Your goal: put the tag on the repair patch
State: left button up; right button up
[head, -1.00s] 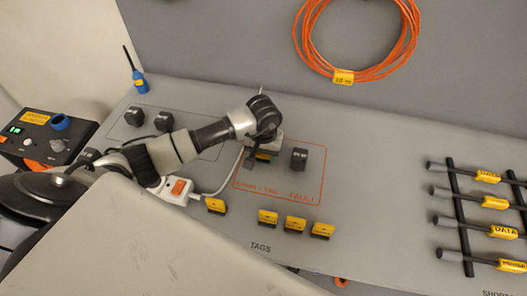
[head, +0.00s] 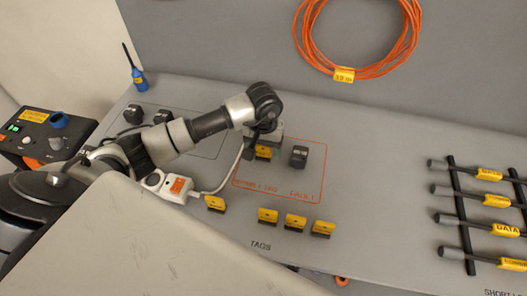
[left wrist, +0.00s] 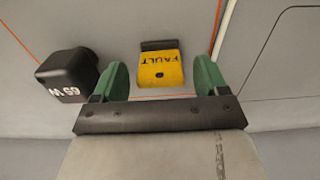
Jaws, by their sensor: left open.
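A yellow tag (head: 264,153) marked FAULT, with a dark strip along one edge, sits inside the orange-outlined repair patch (head: 285,180) on the grey bench. The tag also shows in the left wrist view (left wrist: 160,68). My left gripper (head: 262,139) is above it, and its green fingers (left wrist: 160,78) are open, one on each side of the tag with a gap. Whether the tag touches the bench fully is hard to tell. My right gripper is not in view.
Several yellow tags, such as one (head: 295,222), stand toward the front. A white cable (head: 225,183) runs near the patch's left edge. Labelled cables (head: 480,197) rest on a rack at right.

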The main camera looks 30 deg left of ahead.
pick_arm(q)
notch_tip(320, 180, up, 8)
jog(key=shift+r+b, duration=0.1)
jog(key=shift+b, duration=0.9)
jog(key=shift+r, duration=0.55)
jog(key=shift+d, duration=0.1)
